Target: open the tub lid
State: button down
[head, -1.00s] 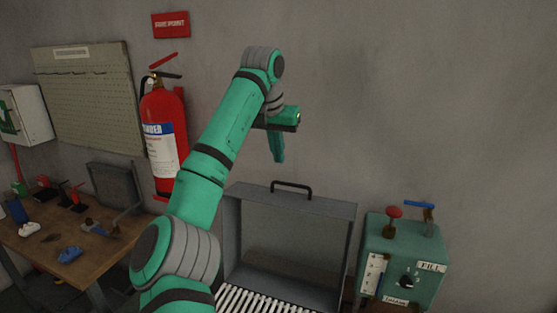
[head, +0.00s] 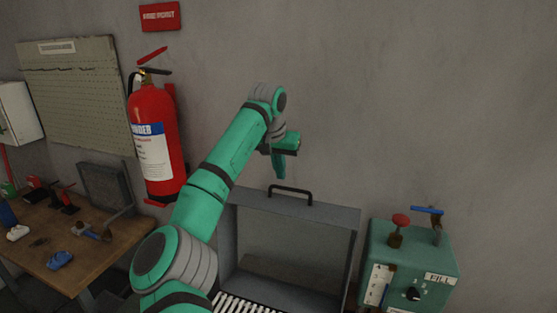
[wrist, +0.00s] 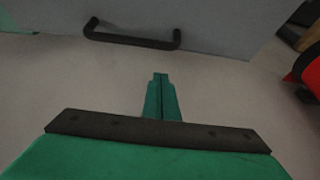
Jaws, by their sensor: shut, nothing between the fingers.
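The grey tub (head: 228,275) stands at the lower middle of the head view, with white slats or rollers (head: 245,304) showing inside it. Its lid (head: 335,215) stands raised at the back, with a black bar handle (head: 290,188) on top. The lid and its handle (wrist: 130,40) also show at the top of the wrist view. My gripper (head: 279,177) is shut and empty, fingers pointing down, just above and left of the handle in the head view. In the wrist view its green fingertips (wrist: 160,76) are together, apart from the handle.
A green FILL box (head: 400,250) with a red knob and blue lever stands right of the tub. A red fire extinguisher (head: 155,140) hangs on the wall at left. A wooden workbench (head: 105,265) with small items is at left. The wall above the lid is clear.

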aim_at(276, 196)
jog(key=shift+s+a, duration=0.3)
jog(key=shift+s, duration=0.6)
jog(key=shift+s+a, duration=0.25)
jog(key=shift+s, duration=0.65)
jog(key=shift+f, duration=0.1)
